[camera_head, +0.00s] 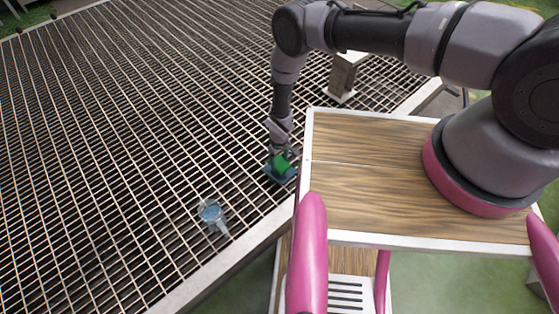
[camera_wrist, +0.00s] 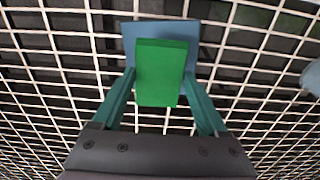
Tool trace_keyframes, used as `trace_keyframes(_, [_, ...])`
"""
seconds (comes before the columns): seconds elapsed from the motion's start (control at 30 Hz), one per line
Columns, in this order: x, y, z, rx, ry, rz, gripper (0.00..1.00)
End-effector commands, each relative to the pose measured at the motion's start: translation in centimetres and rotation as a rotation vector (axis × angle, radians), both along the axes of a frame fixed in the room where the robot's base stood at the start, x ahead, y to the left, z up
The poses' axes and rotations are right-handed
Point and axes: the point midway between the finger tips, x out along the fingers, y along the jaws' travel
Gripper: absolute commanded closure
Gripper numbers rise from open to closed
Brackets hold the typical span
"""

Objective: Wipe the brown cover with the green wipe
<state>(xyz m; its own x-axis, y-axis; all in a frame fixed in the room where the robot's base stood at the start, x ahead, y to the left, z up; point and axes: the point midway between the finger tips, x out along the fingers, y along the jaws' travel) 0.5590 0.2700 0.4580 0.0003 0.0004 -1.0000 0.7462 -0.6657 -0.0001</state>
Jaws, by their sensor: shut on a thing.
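The green wipe (camera_wrist: 161,72) is a bright green block between the two teal fingers of my gripper (camera_wrist: 160,78). My gripper is shut on it. In the head view the wipe (camera_head: 281,163) shows small at the end of my arm, above the grating near its right edge. A blue square-topped thing (camera_wrist: 205,42) lies behind the wipe in the wrist view, partly hidden by it; I cannot tell whether they touch. No clearly brown cover shows; a grey-brown box-like fixture (camera_head: 345,75) stands on the grating farther back.
A second blue-topped fixture (camera_head: 210,213) with a pale body stands on the grating to the lower left. The metal grating (camera_head: 100,130) is otherwise mostly clear. Its pale edge beam (camera_head: 225,268) runs along the near side, with green ground beyond.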

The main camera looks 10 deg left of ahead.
Motion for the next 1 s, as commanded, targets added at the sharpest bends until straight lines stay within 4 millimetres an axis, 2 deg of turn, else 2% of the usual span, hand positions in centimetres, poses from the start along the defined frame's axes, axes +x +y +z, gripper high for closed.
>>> trace_keyframes(0.67, [-0.1,-0.1,-0.9,-0.001,0.001,0.000,0.68])
trace_keyframes(1.0, [-1.2,-1.8,-0.9,-0.002,0.002,-0.001,0.68])
